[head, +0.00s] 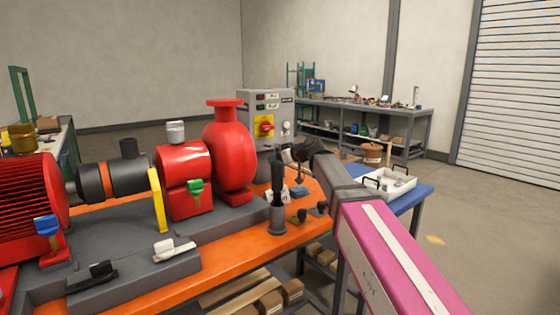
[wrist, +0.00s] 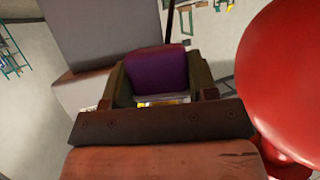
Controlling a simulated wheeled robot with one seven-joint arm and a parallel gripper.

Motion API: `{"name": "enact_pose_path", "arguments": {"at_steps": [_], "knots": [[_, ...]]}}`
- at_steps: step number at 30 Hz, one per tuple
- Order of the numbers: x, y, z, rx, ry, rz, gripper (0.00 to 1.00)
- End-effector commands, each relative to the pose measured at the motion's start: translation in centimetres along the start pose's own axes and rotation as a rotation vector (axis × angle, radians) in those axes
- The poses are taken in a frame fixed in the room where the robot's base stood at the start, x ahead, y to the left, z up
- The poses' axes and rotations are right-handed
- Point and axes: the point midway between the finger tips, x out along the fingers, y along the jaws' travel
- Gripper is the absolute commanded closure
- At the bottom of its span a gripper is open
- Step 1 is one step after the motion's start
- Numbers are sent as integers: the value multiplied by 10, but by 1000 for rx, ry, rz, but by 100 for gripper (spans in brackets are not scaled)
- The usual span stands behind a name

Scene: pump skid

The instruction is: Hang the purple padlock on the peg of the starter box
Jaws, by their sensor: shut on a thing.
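The purple padlock (wrist: 157,72) sits between the two fingers of my gripper (wrist: 157,90) in the wrist view. The gripper is shut on it. In the head view my gripper (head: 290,155) is in front of the lower right part of the grey starter box (head: 254,105), and I cannot make out the padlock there. The starter box has a red knob on a yellow plate. A grey box face, which looks like the starter box (wrist: 95,30), fills the upper left of the wrist view. I cannot make out the peg in either view.
The red pump (head: 230,155) stands just left of my gripper and shows large at right in the wrist view (wrist: 285,75). A dark-handled tool stands in a grey cup (head: 277,218) on the orange bench. A white tray (head: 402,183) lies on the blue table at right.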

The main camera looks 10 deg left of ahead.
Motion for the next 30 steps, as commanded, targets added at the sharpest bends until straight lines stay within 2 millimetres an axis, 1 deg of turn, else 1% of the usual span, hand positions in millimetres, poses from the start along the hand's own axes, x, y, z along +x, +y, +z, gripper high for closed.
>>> {"name": "enact_pose_path", "arguments": {"at_steps": [30], "knots": [[49,14,-16,0,1,0,79]]}}
